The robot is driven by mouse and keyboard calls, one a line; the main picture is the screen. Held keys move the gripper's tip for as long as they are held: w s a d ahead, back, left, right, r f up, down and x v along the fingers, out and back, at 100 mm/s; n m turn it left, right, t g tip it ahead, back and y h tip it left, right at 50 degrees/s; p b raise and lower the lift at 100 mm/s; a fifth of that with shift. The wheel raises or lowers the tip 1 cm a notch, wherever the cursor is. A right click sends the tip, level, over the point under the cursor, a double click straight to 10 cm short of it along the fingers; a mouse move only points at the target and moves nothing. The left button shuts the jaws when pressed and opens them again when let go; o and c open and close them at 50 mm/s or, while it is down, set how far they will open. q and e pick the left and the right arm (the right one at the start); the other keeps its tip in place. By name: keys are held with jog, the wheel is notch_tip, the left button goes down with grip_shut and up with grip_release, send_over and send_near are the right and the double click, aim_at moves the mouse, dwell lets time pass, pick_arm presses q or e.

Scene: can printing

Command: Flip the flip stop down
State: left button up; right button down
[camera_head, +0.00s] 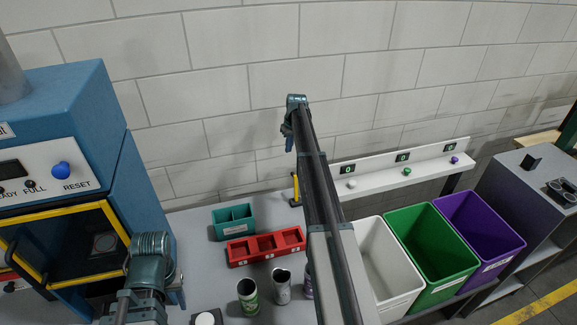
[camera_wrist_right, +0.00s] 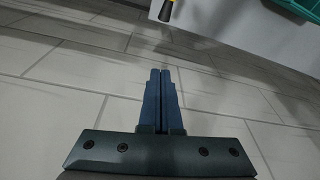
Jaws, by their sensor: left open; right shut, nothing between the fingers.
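A slim yellow upright piece (camera_head: 296,188), which looks like the flip stop, stands at the table's back edge by the left end of the white shelf. Its yellow and black end also shows at the top of the right wrist view (camera_wrist_right: 167,8). My right gripper (camera_head: 288,142) is above it, near the wall, fingers pointing down. In the right wrist view its blue fingers (camera_wrist_right: 162,75) are shut together and empty, apart from the yellow piece. My left gripper (camera_head: 148,262) is low at the left before the blue machine; it is open, its fingertips not clearly seen.
My right arm crosses the middle. A teal box (camera_head: 233,232), a red tray (camera_head: 265,261) and several cans (camera_head: 248,297) are on the grey table. White (camera_head: 390,285), green (camera_head: 428,255) and purple (camera_head: 480,235) bins stand right, below the white shelf (camera_head: 385,182). The blue machine (camera_head: 70,110) is left.

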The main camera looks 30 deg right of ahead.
jog(key=b+x, duration=1.1)
jog(key=s+p, duration=0.1)
jog(key=s, duration=0.1)
jog(key=s+r, duration=0.1)
jog(key=s, duration=0.1)
jog(key=shift+s+r+p, duration=0.15)
jog(key=shift+r+p, duration=0.1)
jog(key=shift+p, duration=0.1)
jog(key=shift+s+a, duration=0.1)
